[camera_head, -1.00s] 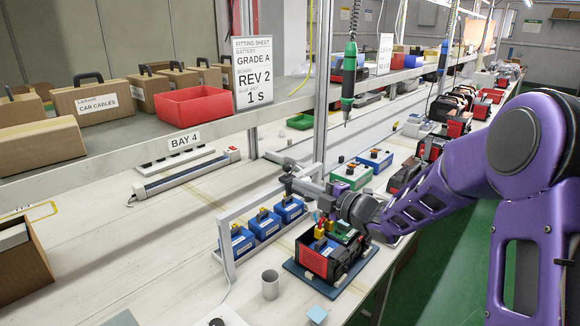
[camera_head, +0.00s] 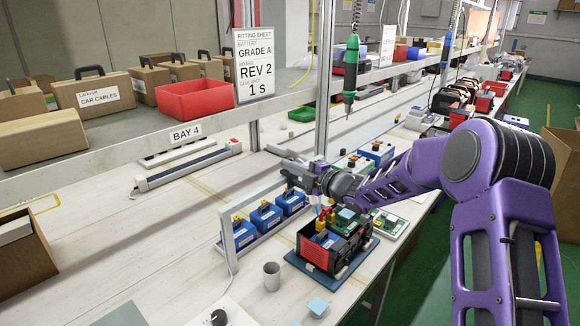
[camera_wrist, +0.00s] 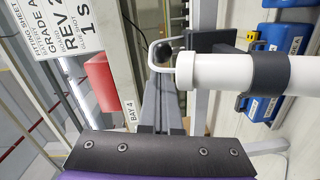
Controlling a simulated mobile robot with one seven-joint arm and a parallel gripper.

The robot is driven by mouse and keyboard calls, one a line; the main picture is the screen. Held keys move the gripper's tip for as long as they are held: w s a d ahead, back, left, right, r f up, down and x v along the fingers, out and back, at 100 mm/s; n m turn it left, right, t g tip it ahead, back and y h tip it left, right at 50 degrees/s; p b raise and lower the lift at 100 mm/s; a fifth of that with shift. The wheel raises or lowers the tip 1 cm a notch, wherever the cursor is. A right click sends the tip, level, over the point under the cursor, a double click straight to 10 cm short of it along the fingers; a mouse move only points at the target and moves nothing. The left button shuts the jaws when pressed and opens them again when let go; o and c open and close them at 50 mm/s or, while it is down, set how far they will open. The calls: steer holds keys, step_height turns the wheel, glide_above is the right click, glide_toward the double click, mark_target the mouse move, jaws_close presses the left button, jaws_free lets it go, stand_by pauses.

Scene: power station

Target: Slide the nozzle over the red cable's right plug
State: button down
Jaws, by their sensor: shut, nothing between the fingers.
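The red-and-black unit (camera_head: 318,255) stands open on a dark blue mat (camera_head: 300,264), with yellow plugs (camera_head: 321,225) on top. A little red shows by them, but the red cable and its right plug cannot be made out singly. My gripper (camera_head: 286,167) is shut and empty, above the bench near the far end of the white rack, beyond the unit. In the wrist view its grey fingers (camera_wrist: 163,100) lie together. A white tube (camera_wrist: 230,73) with a dark band crosses close beside them; I cannot tell whether it is the nozzle.
The white rack (camera_head: 253,207) holds blue batteries (camera_head: 243,233) left of the unit. A grey cup (camera_head: 271,276) and blue pad (camera_head: 318,306) stand in front. A green tool (camera_head: 351,70) hangs above the bench. The left bench is mostly clear.

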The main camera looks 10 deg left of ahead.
steer(key=w+d, duration=0.1)
steer(key=w, duration=0.1)
steer(key=w+d, duration=0.1)
steer(key=w, duration=0.1)
steer(key=shift+d, duration=0.2)
stand_by(0.3)
